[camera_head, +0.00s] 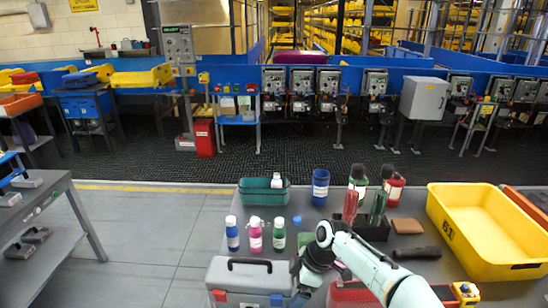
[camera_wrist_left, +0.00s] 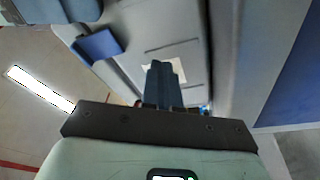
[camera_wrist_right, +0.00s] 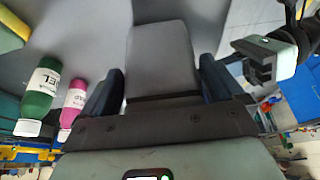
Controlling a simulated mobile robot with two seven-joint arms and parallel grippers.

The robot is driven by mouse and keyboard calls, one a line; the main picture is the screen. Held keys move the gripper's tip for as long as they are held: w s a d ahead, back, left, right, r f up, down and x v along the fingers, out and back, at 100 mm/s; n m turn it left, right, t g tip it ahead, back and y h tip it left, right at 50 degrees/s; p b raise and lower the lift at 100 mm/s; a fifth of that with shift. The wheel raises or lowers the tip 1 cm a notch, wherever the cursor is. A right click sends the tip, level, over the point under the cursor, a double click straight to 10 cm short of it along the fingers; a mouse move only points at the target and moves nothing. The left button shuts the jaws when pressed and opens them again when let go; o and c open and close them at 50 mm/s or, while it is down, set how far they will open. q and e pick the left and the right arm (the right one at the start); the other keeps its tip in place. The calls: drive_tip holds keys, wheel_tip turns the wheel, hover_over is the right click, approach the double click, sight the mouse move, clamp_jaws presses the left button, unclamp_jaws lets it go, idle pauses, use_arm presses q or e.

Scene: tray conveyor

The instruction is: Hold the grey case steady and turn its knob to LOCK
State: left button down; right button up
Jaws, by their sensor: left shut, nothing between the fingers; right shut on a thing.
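My left gripper is out of the head view. In the left wrist view its fingers (camera_wrist_left: 163,85) are shut and empty before the case's grey front (camera_wrist_left: 130,25), beside a blue latch (camera_wrist_left: 97,45). They partly cover a pale label. I cannot make out the knob or its setting.
Blue, pink and green bottles (camera_head: 254,235) stand just behind the case. A green basket (camera_head: 250,192), a blue cup (camera_head: 320,187) and a dark tool holder (camera_head: 372,228) are farther back. A yellow tray (camera_head: 480,265) fills the right side.

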use_arm(q)
drive_tip(key=shift+w, duration=0.25)
drive_tip(key=shift+a+r, duration=0.1)
drive_tip(key=shift+a, duration=0.3)
idle(0.4)
drive_tip(key=shift+a+f, duration=0.1)
drive_tip(key=shift+f, duration=0.15)
drive_tip(key=shift+a+f, duration=0.2)
drive_tip(key=shift+f, duration=0.3)
drive_tip(key=shift+a+f, duration=0.15)
idle(0.4)
drive_tip(key=shift+f, duration=0.1)
drive_tip(key=shift+d+f, duration=0.25)
drive_tip(key=s, duration=0.6)
